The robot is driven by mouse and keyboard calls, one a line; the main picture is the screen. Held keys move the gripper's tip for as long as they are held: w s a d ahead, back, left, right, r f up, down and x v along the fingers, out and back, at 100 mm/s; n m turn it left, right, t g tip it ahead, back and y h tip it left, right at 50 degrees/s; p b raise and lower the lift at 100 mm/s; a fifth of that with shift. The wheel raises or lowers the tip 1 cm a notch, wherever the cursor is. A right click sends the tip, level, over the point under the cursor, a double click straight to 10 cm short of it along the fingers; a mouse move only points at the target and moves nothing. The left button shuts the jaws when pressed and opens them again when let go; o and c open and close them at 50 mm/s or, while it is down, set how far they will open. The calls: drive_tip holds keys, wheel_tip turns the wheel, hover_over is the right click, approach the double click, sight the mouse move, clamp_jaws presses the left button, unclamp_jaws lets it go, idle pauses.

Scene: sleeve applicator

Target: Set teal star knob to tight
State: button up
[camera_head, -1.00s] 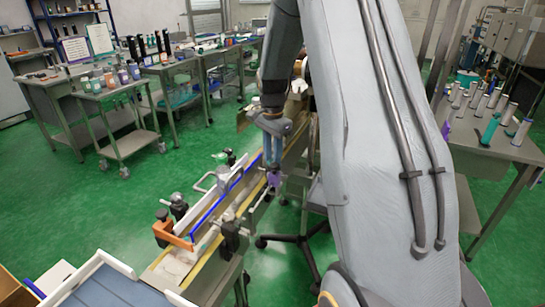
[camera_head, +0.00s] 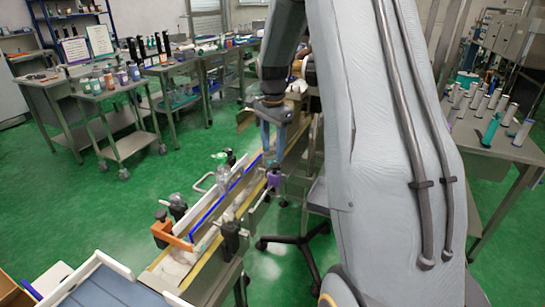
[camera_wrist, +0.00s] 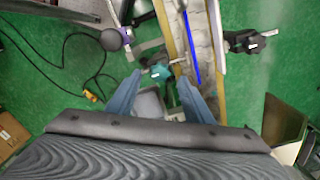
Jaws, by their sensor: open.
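The teal star knob (camera_wrist: 160,72) shows in the wrist view, on a bracket beside the conveyor. It lies just past and between the fingertips of my gripper (camera_wrist: 160,92), with a visible gap to each finger. In the head view my gripper (camera_head: 274,155) points down over the right side of the conveyor, open and empty. I cannot make out the teal knob in the head view. The setting of the knob cannot be read.
A purple knob (camera_head: 273,179) sits close below my gripper and also shows in the wrist view (camera_wrist: 110,40). The conveyor (camera_head: 210,270) has a blue-edged guide rail (camera_head: 215,212), black clamps (camera_head: 230,238) and an orange block (camera_head: 170,235). Green floor lies left.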

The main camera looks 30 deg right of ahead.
drive_tip(key=shift+r+b, duration=0.5)
drive_tip(key=shift+r, duration=1.75)
